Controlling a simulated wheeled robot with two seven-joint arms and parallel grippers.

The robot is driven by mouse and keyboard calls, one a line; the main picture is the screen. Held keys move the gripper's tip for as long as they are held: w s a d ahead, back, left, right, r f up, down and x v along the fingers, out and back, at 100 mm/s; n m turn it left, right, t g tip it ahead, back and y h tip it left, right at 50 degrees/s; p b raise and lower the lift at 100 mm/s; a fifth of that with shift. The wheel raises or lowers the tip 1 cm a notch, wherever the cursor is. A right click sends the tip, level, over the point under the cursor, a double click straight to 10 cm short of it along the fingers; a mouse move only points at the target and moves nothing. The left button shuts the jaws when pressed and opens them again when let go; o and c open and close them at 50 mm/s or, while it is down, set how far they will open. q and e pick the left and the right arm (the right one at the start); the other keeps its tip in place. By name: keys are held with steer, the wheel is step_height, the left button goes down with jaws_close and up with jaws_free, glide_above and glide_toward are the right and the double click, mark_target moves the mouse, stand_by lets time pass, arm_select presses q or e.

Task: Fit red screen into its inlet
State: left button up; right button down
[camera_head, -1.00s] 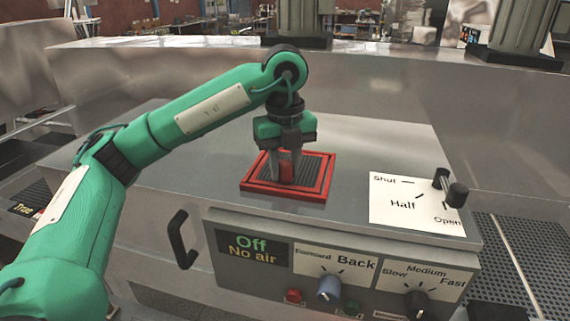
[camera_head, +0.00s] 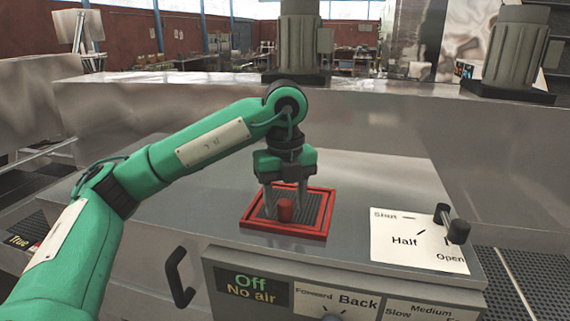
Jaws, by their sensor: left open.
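The red screen (camera_head: 314,231) is a square red frame with a dark ribbed mesh and a red knob (camera_head: 285,211) in its middle. It lies flat on the top of the grey metal machine (camera_head: 210,215); I cannot tell how deep it sits in its inlet, which it covers. My left gripper (camera_head: 285,208) points down over the screen with its fingers spread either side of the knob, apart from it. My right gripper is not in view.
A white Shut/Half/Open plate with a black lever (camera_head: 455,228) is right of the screen. A black handle (camera_head: 178,278) and an Off/No air display (camera_head: 250,287) are on the machine's front. A metal wall (camera_head: 370,120) stands behind. Perforated flooring (camera_head: 520,290) is at right.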

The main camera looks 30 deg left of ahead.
arm_select(q)
step_height(320, 180, up, 11)
steer(key=b, duration=0.1)
stand_by(0.7)
steer(key=shift+r, duration=0.1)
stand_by(0.4)
